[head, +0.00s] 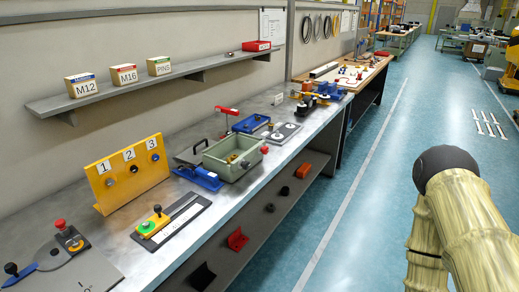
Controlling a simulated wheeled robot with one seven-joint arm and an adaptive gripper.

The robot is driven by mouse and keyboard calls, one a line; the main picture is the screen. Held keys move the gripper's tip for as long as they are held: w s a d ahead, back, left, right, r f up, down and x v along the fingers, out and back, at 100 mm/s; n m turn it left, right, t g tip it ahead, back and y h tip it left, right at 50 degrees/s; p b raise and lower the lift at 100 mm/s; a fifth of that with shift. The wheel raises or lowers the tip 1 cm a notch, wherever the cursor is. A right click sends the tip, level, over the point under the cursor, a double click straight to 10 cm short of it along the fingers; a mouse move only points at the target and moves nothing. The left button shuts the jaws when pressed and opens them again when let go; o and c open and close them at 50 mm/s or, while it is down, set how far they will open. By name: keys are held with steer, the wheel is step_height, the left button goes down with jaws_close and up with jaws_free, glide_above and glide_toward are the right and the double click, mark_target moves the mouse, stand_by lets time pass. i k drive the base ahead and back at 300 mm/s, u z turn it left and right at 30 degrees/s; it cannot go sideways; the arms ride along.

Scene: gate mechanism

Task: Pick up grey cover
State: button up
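A grey plate with a dark handle (189,157) sits tilted at a blue base (204,180) on the workbench, left of the grey-green open box (250,173). It looks like the grey cover, but at this size I cannot be sure. Small brass-coloured and dark parts lie inside the box, which has no lid on it. My gripper is not in view; only links of my arm show at the right, over the floor and apart from the bench.
A yellow panel numbered 1, 2, 3 (129,173) and a yellow-green slider unit (154,222) stand nearer on the bench. A red-topped stand (227,112) and a blue tray (251,123) are behind the box. The blue floor (350,240) beside the bench is clear.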

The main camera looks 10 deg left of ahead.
mark_target(192, 155)
steer(key=z, duration=1.05)
steer(key=i, duration=1.25)
steer(key=u, duration=3.1)
